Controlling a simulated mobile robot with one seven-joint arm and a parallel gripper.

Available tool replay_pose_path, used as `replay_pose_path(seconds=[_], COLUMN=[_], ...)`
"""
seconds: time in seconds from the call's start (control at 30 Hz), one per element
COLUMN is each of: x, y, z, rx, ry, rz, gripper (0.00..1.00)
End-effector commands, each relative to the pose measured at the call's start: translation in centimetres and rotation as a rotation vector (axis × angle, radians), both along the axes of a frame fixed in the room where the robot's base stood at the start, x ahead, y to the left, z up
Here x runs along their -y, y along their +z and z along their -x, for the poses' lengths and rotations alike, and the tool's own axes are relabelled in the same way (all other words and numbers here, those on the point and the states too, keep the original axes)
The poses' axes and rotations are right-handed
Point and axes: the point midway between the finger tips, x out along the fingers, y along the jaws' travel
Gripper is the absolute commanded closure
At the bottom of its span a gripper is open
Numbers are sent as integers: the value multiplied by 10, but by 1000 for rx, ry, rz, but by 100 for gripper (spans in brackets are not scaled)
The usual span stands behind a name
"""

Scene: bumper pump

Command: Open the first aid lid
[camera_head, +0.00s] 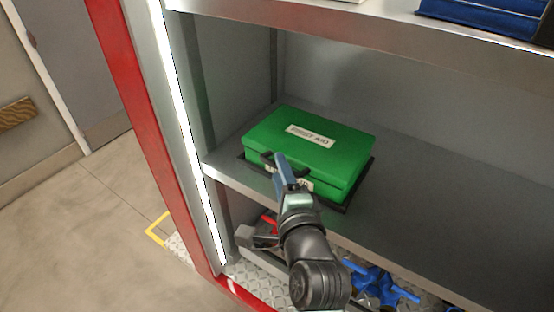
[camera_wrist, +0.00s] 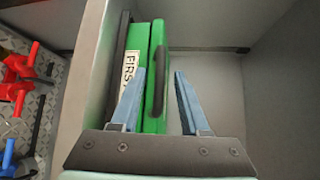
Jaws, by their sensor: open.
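The green first aid box (camera_head: 335,155) sits on the middle shelf with its lid (camera_head: 350,150) shut and a white "FIRST AID" label (camera_head: 312,135) on top. A dark handle (camera_head: 267,158) shows at its front edge. My gripper (camera_head: 281,158) is in front of the box, at the left part of its front face. In the wrist view the box (camera_wrist: 136,50) appears turned on its side, with the handle (camera_wrist: 158,65) between the two blue fingers of my gripper (camera_wrist: 159,72). The fingers are apart and hold nothing. Whether they touch the box is unclear.
The shelf (camera_head: 440,190) is bare to the right of the box. A metal upright (camera_head: 190,120) and red frame (camera_head: 140,110) stand at the left. Red and blue valve parts (camera_head: 380,288) lie below. A blue item (camera_head: 485,20) is on the shelf above.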

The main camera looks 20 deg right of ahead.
Motion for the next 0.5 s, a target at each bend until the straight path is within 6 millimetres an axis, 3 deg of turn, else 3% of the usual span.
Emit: replay_pose_path(seconds=[0.2, 0.5], x=[2, 3], y=[-2, -4], z=[-22, -27], rx=[0, 0], ry=[1, 1], rz=[0, 1], gripper=[55, 55])
